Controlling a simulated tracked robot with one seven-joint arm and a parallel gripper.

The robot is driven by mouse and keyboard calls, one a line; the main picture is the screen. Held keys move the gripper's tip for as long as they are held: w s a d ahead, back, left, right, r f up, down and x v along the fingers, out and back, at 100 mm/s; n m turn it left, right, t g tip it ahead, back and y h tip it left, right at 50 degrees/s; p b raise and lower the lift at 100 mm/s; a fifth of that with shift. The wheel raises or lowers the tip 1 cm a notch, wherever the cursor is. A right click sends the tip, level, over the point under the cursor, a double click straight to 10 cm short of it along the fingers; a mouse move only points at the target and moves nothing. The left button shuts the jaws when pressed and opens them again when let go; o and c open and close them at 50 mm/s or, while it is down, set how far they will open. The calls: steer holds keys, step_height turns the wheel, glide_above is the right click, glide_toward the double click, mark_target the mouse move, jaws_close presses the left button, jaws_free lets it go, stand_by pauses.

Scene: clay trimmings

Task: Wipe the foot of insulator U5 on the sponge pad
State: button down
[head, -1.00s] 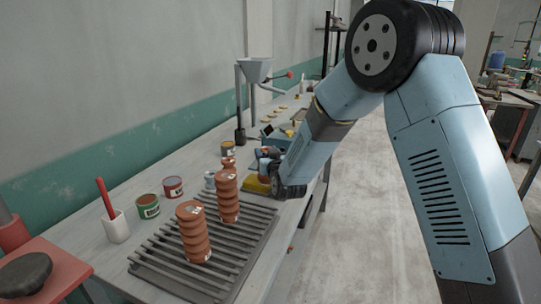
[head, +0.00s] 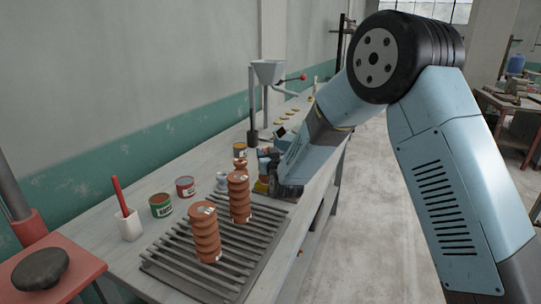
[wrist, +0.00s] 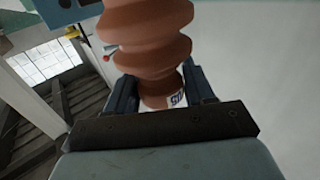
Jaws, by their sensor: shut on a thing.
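My gripper (wrist: 163,92) is shut on a ribbed terracotta insulator (wrist: 150,45) in the wrist view. A white label with dark print, seemingly U5 upside down, shows low on it between the fingers. In the head view my gripper (head: 268,165) is beyond the slatted rack, largely covered by my own arm. The held insulator cannot be made out clearly there. A sliver of the yellow sponge pad (head: 260,187) shows beside my wrist, the rest hidden. I cannot tell whether the insulator's foot touches it.
A funnel stand (head: 253,105) rises behind. Aisle floor is clear at right.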

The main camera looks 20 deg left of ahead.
stand_by(0.3)
steer(key=shift+r, duration=3.6)
